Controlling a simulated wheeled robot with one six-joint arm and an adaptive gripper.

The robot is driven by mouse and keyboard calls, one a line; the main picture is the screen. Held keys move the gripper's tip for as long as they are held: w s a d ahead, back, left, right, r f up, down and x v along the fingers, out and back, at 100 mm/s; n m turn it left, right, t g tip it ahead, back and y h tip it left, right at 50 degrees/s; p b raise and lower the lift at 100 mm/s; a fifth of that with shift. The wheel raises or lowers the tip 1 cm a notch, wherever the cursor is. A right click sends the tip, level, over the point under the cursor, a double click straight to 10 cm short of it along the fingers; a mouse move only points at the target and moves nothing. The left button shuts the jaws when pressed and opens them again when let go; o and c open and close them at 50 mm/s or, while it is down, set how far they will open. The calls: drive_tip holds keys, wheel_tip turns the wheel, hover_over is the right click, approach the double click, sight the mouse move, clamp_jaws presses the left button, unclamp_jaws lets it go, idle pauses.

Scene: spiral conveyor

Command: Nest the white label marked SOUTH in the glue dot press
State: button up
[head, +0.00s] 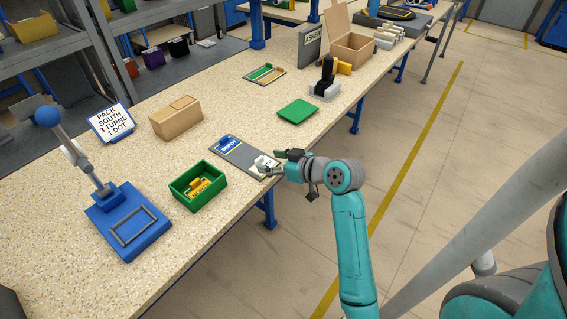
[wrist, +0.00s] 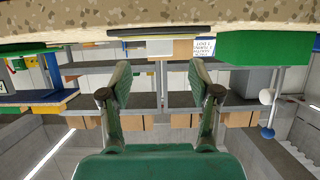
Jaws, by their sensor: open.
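A white label (head: 264,162) with dark print too small to read lies at the near end of a grey board. My gripper (head: 271,164) is open around or just beside it, low at the bench edge; I cannot tell whether it touches. In the wrist view, my open fingers (wrist: 161,78) have a pale block (wrist: 155,47), probably the label, ahead between them. The glue dot press (head: 128,228) stands at the front left, with a blue base, a grey rectangular frame on top, and a lever with a blue ball. The frame looks empty.
The grey board (head: 240,153) carries a blue DEPOT clip. A green tray (head: 198,186) with a yellow piece sits between board and press. A cardboard box (head: 176,118) and a sign (head: 111,122) reading PACK SOUTH 3 TURNS 1 DOT stand behind. A green plate (head: 297,111) lies farther right.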

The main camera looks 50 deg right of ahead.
sight(260, 159)
drive_tip(key=shift+x, duration=2.15)
clamp_jaws()
